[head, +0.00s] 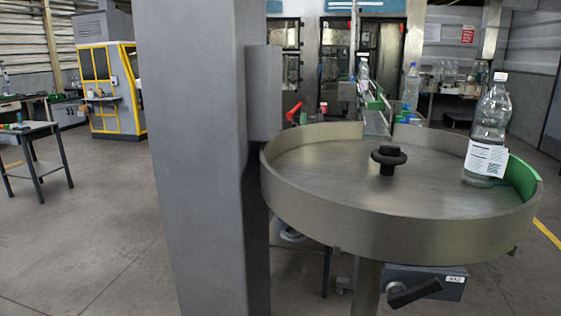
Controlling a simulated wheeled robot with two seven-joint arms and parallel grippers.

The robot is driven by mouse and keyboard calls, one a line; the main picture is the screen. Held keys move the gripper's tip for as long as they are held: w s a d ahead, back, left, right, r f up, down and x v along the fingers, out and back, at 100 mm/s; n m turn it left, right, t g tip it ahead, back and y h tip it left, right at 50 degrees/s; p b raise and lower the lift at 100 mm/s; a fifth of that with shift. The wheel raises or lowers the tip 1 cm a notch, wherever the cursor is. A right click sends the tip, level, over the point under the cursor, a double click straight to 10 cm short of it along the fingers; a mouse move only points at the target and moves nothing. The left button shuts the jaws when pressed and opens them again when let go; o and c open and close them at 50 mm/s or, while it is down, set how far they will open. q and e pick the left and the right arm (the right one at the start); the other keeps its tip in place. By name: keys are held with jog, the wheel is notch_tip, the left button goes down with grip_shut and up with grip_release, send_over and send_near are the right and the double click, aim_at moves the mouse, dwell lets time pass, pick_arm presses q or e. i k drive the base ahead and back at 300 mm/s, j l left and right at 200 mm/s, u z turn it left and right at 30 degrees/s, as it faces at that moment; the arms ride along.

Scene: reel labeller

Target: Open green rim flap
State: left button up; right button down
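The green rim flap (524,177) is at the right side of the round metal table (395,234), behind a bottle. It stands upright and appears to follow the curve of the rim; I cannot tell whether there is any gap at its ends. The bottle's label hides part of the flap's far end. Neither my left gripper nor my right gripper shows in the head view.
A clear labelled bottle (489,128) stands upright on the table close to the flap. A black knob (388,159) is at the table's centre. A black handle (414,292) sits below the rim. A tall grey column (195,160) blocks the left. Open floor lies beyond it.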

aim_at(520, 175)
jog(key=l+z, duration=0.25)
jog(key=l, duration=0.95)
jog(key=i+l+z, duration=0.2)
jog(key=l, duration=1.05)
jog(key=k+l, duration=0.1)
jog(key=l, duration=0.8)
jog(key=k+l, duration=0.15)
jog(key=l, duration=0.3)
jog(key=l+u, duration=0.2)
jog(key=l, duration=1.9)
jog(key=i+l, duration=0.2)
jog(key=l, duration=0.2)
jog(key=i+l+u, duration=0.1)
jog(key=l, duration=0.25)
jog(key=i+l, duration=0.3)
jog(key=i+l+u, duration=0.1)
jog(key=i, duration=0.55)
jog(key=i+l+u, duration=0.1)
jog(key=i, duration=0.5)
jog(key=l, duration=0.1)
